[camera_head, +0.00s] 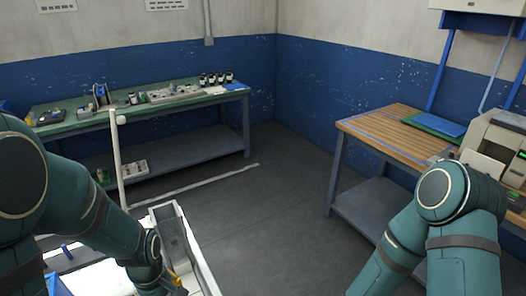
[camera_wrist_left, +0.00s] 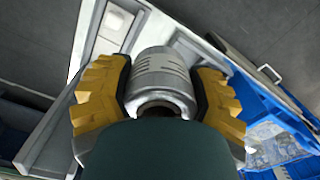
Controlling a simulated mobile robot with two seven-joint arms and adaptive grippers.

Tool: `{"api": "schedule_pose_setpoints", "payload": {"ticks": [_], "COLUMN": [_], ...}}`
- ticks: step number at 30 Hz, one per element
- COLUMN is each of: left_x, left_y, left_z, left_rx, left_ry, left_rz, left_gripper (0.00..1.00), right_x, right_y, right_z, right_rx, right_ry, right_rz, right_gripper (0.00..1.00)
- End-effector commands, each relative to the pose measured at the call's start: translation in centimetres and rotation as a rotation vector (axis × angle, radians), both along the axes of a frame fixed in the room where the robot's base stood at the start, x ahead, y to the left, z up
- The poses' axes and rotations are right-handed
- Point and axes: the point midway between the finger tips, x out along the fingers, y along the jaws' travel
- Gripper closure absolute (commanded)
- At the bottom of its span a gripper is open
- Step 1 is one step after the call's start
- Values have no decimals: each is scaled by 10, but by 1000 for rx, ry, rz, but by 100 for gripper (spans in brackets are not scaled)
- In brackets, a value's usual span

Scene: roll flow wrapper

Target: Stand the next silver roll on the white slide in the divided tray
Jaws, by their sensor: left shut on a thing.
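In the left wrist view a silver roll (camera_wrist_left: 160,75) sits between the two yellow fingers of my left gripper (camera_wrist_left: 163,88), which is shut on it. The roll's near end shows a dark round opening. A pale channel, apparently the white slide (camera_wrist_left: 58,135), runs behind the left finger. In the head view the slide (camera_head: 168,222) is a white-edged channel with a grey inside. My left gripper (camera_head: 177,279) is at its near part, mostly hidden by the wrist, and the roll cannot be made out there. I cannot identify the divided tray with certainty. My right gripper is out of view.
A blue bin (camera_wrist_left: 262,112) with a clear bag-like thing lies right of the gripper in the wrist view. A green-topped bench (camera_head: 70,125) with bottles and parts stands at the back left. A wooden-topped bench (camera_head: 390,135) stands right. Open floor (camera_head: 275,200) lies between.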

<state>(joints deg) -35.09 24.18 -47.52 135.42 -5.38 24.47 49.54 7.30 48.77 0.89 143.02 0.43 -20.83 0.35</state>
Motion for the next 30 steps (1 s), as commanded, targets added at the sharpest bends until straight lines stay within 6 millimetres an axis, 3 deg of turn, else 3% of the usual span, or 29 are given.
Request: {"api": "schedule_pose_setpoints", "payload": {"ticks": [18, 30], "left_x": [52, 57], "left_y": [-49, -56], "left_z": [-28, -32], "left_rx": [3, -1], "left_ry": [2, 0], "left_rz": [-854, -947], "left_gripper": [83, 83], "right_x": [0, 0], "right_y": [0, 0], "right_z": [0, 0], "right_rx": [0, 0], "right_ry": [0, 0], "right_rz": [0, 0], "right_gripper": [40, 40]}}
